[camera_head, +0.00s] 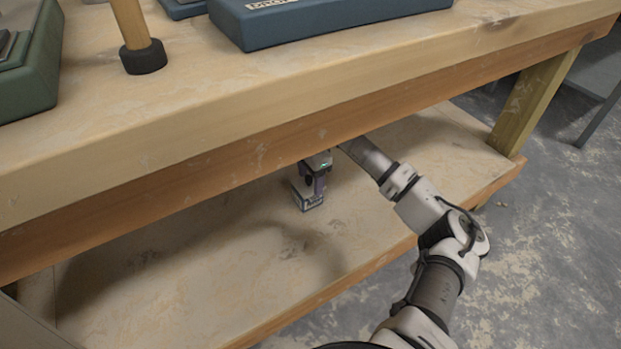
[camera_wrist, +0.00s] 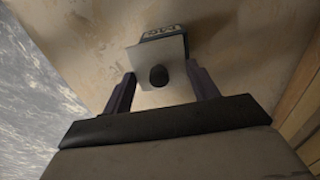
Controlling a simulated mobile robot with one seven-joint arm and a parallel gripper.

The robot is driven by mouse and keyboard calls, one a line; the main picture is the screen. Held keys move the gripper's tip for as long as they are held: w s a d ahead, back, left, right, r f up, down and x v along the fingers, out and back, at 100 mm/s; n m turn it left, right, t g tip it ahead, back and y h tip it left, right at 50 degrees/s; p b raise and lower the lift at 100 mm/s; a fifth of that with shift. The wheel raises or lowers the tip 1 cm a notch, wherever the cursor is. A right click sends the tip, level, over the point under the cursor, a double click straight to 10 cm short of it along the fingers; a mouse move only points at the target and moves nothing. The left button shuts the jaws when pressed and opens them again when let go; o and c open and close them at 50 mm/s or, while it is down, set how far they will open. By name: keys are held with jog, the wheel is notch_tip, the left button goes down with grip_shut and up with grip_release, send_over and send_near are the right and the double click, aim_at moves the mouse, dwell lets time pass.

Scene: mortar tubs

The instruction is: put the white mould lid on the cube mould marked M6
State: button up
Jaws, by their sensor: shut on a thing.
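My gripper (camera_head: 317,170) is low over the shelf under the bench, and its two fingers (camera_wrist: 159,70) show in the wrist view. They are shut on the white mould lid (camera_wrist: 146,58), a pale square plate with a round black knob in its middle. A dark cube mould (camera_wrist: 160,33) with a white label sticks out past the lid's far edge. Its marking is tilted and too small to read surely. In the head view the small mould (camera_head: 308,203) stands on the shelf directly under my gripper. I cannot tell whether the lid touches it.
The lower shelf (camera_head: 200,280) is dusty and mostly clear. The bench top's front beam (camera_head: 200,170) hangs over my arm. On the bench top are a blue case (camera_head: 320,20), a wooden-handled tool (camera_head: 140,50) and a green case (camera_head: 35,70). A bench leg (camera_head: 535,100) stands at right.

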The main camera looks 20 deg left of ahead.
aim_at(310, 176)
jog(key=shift+r, duration=0.1)
jog(key=shift+f+b, duration=0.45)
jog(key=shift+f, duration=0.2)
jog(key=o, duration=1)
jog(key=shift+c, duration=0.2)
jog(key=shift+r, duration=0.1)
notch_tip(310, 176, up, 9)
jog(key=p, duration=0.3)
jog(key=shift+f, duration=0.2)
jog(key=shift+w, duration=0.1)
